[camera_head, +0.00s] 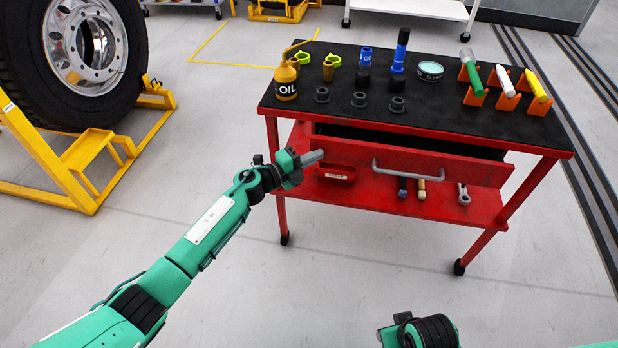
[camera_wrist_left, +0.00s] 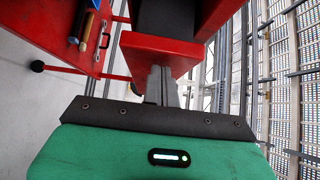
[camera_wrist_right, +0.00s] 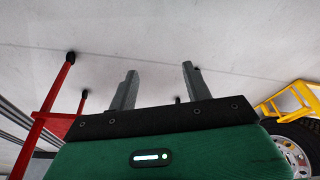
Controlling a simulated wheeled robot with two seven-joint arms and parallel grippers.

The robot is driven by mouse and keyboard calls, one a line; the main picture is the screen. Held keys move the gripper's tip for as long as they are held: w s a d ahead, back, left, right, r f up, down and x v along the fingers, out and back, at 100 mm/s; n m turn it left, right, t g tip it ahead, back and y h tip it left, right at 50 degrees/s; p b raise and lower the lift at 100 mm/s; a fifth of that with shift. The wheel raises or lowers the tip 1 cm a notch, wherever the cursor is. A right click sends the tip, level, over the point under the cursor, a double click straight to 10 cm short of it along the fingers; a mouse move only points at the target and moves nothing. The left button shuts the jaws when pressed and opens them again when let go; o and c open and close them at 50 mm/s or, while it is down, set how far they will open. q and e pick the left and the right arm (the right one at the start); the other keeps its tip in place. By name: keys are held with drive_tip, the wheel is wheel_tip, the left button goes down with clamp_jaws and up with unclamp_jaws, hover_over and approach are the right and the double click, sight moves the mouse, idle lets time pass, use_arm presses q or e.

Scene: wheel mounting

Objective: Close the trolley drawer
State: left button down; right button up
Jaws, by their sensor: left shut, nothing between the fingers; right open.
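The red trolley's drawer (camera_head: 450,166) is pulled out, and its dark inside shows behind the front panel. A grey bar handle (camera_head: 408,170) is on the front. My left gripper (camera_head: 318,155) is shut and empty at the left end of the drawer front. In the left wrist view its fingers (camera_wrist_left: 161,84) reach the red drawer front (camera_wrist_left: 165,47); I cannot tell whether they touch it. My right gripper (camera_wrist_right: 159,84) is open and empty over bare floor; in the head view only part of its arm shows at the bottom edge.
The black trolley top (camera_head: 440,112) carries an oil bottle (camera_head: 286,80), other bottles, grey nuts and markers in orange holders. The lower shelf holds a red bin (camera_head: 337,174) and tools. A wheel (camera_head: 75,60) on a yellow stand (camera_head: 100,150) is at left. The floor in front is clear.

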sight(318, 144)
use_arm(q)
drive_tip(key=w+b, duration=0.1)
drive_tip(key=w, duration=0.1)
drive_tip(key=w+d+b, duration=0.1)
drive_tip(key=w+b, duration=0.1)
drive_tip(key=w, duration=0.1)
drive_tip(key=shift+w+d+f, duration=0.1)
drive_tip(key=shift+d+f, duration=0.05)
use_arm(e)
drive_tip(key=w+v, duration=0.1)
drive_tip(key=v, duration=0.5)
use_arm(q)
drive_tip(key=w, duration=0.1)
drive_tip(key=w+b, duration=0.1)
drive_tip(key=shift+w+d+r+b, duration=0.2)
drive_tip(key=shift+w+r+b, duration=0.1)
drive_tip(key=shift+w, duration=0.05)
drive_tip(key=shift+r, duration=0.1)
use_arm(e)
drive_tip(key=w+a+t, duration=0.1)
drive_tip(key=w+a+t+y, duration=0.1)
drive_tip(key=a, duration=0.1)
drive_tip(key=w+a+f+t, duration=0.1)
drive_tip(key=t, duration=0.1)
drive_tip(key=shift+a+n+y, duration=0.3)
drive_tip(key=shift+a+y, duration=0.05)
drive_tip(key=shift+y, duration=0.05)
